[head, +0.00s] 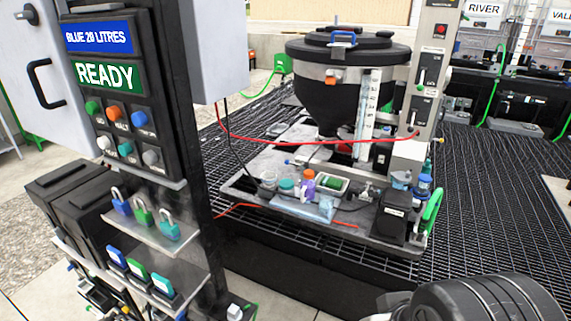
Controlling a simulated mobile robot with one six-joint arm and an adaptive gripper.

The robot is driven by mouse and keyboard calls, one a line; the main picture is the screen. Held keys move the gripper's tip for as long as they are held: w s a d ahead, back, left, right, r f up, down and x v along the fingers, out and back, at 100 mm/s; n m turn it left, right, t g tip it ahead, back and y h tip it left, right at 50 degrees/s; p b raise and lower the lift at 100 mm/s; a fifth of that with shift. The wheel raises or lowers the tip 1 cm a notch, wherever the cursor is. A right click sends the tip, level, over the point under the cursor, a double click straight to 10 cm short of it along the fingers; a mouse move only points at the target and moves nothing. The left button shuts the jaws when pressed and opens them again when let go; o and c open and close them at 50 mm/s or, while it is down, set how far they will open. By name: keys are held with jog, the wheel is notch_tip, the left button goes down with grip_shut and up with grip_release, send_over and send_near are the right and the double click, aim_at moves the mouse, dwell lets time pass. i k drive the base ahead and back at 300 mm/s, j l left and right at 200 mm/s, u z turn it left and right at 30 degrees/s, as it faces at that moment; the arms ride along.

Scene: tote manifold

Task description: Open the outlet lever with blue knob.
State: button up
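A black and clear hopper (345,85) with a black lid stands on a grey tray bench beyond the control post. A small blue knob (289,162) shows at the left end of a thin bar below the hopper; it may be the outlet lever's knob, but it is too small to tell. Red and dark fittings (345,146) sit under the hopper's cone, partly hidden. A blue handle (342,39) lies on the lid. My gripper is not in view; only dark rounded parts of my arm show at the bottom right.
The control post on the left has a panel (108,58) reading "BLUE 20 LITRES" and "READY", with shelves of coloured padlocks (142,212) below. A red hose (290,141) crosses before the hopper. Bottles (308,183) and a black box (391,218) crowd the bench. Black grating (480,190) lies clear at right.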

aim_at(302, 166)
jog(key=i+z, duration=0.15)
jog(key=i, duration=0.35)
jog(key=i+j+z, duration=0.2)
jog(key=i, duration=0.25)
jog(key=i+j+z, duration=0.15)
jog(key=i, duration=0.35)
jog(key=i+j+z, duration=0.2)
jog(key=i, duration=0.25)
jog(key=i+j+z, duration=0.15)
jog(key=i, duration=0.3)
jog(key=j, duration=0.1)
